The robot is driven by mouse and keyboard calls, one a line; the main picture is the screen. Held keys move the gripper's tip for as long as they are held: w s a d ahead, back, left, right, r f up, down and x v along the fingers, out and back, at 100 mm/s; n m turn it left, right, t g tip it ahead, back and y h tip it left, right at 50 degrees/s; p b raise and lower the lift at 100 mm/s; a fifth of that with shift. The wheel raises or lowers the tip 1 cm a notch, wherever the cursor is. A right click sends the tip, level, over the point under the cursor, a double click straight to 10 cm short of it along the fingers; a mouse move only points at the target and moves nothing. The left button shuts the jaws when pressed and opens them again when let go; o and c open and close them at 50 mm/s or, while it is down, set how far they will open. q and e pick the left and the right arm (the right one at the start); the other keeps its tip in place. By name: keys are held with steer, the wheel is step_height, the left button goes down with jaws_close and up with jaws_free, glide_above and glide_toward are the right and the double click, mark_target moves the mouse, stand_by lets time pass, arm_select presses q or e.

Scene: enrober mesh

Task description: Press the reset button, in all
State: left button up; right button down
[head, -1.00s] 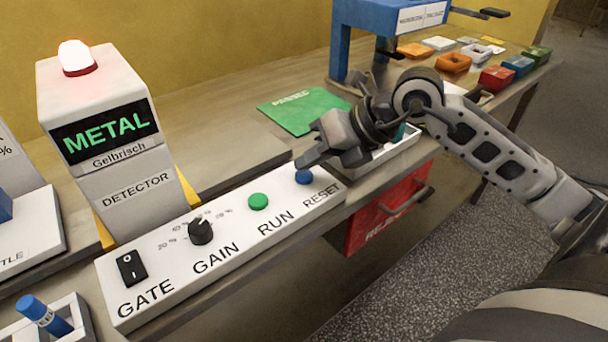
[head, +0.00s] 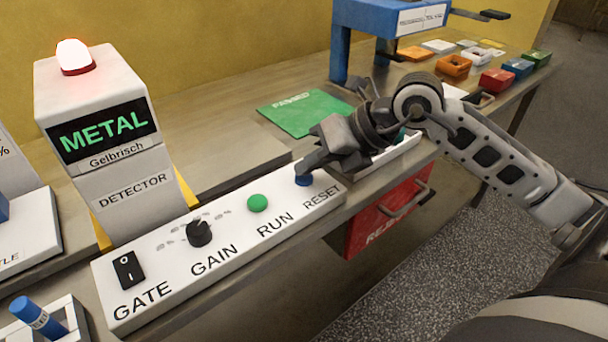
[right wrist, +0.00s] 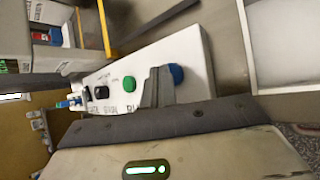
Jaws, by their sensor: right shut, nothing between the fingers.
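The blue reset button (head: 304,181) sits at the right end of the white control panel (head: 222,262), above the word RESET. My right gripper (head: 302,171) is shut and empty, its fingertips right at the top of the button and partly covering it. I cannot tell whether they touch it or whether it is pushed in. In the right wrist view the shut fingers (right wrist: 160,88) stand beside the blue button (right wrist: 176,74). The detector (head: 105,145) shows METAL in green, and the lamp (head: 74,57) on top glows red-white. My left gripper is not in view.
The panel also has a green RUN button (head: 258,203), a black GAIN knob (head: 199,233) and a GATE switch (head: 129,270). A white tray (head: 402,150) lies behind my right gripper, near a green mat (head: 300,112). A red reject drawer (head: 385,215) hangs below the table edge.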

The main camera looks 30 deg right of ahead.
mark_target(311, 178)
steer(key=shift+f, duration=0.25)
steer(key=shift+r, duration=0.1)
stand_by(0.3)
steer(key=shift+r+p, duration=0.4)
steer(key=shift+r, duration=0.45)
steer(key=shift+r+p, duration=1.75)
steer(key=shift+r, duration=0.8)
steer(key=shift+f, duration=0.1)
